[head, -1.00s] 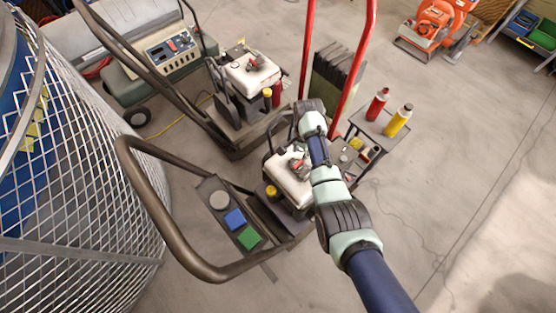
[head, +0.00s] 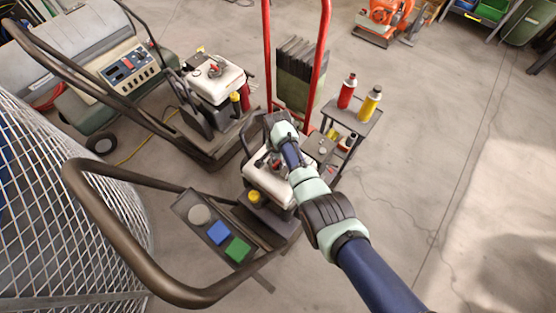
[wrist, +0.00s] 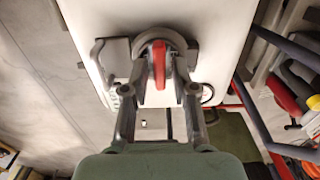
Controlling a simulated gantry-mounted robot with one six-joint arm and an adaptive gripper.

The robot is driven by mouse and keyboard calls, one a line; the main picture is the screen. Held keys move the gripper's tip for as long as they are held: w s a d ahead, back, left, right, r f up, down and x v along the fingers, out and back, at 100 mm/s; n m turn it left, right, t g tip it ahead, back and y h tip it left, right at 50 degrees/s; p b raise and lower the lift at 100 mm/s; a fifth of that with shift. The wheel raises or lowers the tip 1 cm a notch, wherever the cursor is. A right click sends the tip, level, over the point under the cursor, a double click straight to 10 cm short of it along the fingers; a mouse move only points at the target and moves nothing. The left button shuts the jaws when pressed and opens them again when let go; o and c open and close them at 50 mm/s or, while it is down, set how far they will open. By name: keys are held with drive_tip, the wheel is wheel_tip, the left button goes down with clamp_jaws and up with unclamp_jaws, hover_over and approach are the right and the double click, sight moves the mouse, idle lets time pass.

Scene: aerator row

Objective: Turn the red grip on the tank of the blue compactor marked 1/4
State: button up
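My gripper (wrist: 158,82) is over the white tank (head: 268,183) of the near compactor, which also fills the top of the wrist view (wrist: 225,35). In the wrist view a red grip (wrist: 158,62) stands on a round grey base on that tank. My two fingers are on either side of the grip, apart, with narrow gaps seeming to show. In the head view my gripper (head: 275,150) partly hides the grip. No 1/4 mark can be read, and the compactor's body colour is unclear.
A second compactor with a white tank (head: 215,80) stands behind left. A small cart (head: 352,117) with red and yellow bottles stands behind right, beside a red-handled trolley (head: 267,60). A mesh cage (head: 60,200) is at left.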

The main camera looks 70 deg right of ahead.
clamp_jaws()
drive_tip(key=shift+n, duration=0.3)
drive_tip(key=n+p, duration=0.1)
drive_tip(key=n, duration=0.7)
drive_tip(key=shift+w, duration=0.15)
drive_tip(key=n, duration=0.4)
drive_tip(key=shift+a+p, duration=0.1)
drive_tip(key=shift+p, duration=0.3)
drive_tip(key=n, duration=0.5)
drive_tip(key=shift+n, duration=0.3)
